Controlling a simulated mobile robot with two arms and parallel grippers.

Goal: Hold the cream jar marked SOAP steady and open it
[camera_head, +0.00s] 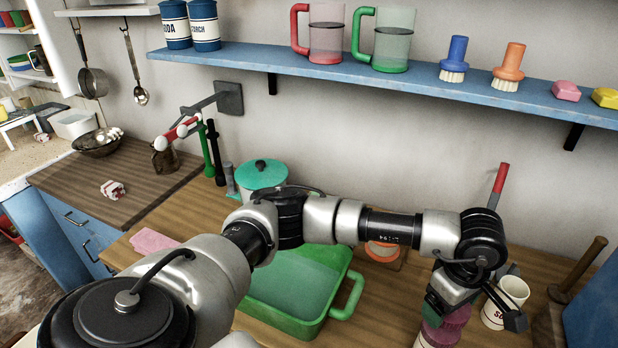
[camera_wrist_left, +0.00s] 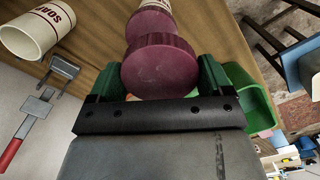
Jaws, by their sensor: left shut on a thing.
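My left gripper (camera_head: 440,305) reaches in from the left over the right end of the counter. Its green fingers in the left wrist view (camera_wrist_left: 158,82) are shut on a maroon lid (camera_wrist_left: 160,65), one on either side. The lid is round, with a second maroon part behind it. Beyond that a cream jar (camera_wrist_left: 155,3) with lettering shows only slightly; in the head view the maroon lid (camera_head: 452,325) is partly behind the gripper. My right gripper is not in view.
A green basin (camera_head: 355,297) stands on the counter under my arm, with a teal-lidded pot (camera_head: 262,176) behind it. A red-handled tool (camera_head: 501,180) stands behind the gripper. A wooden-handled thing (camera_head: 584,264) is at far right. A blue shelf (camera_head: 330,63) runs above.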

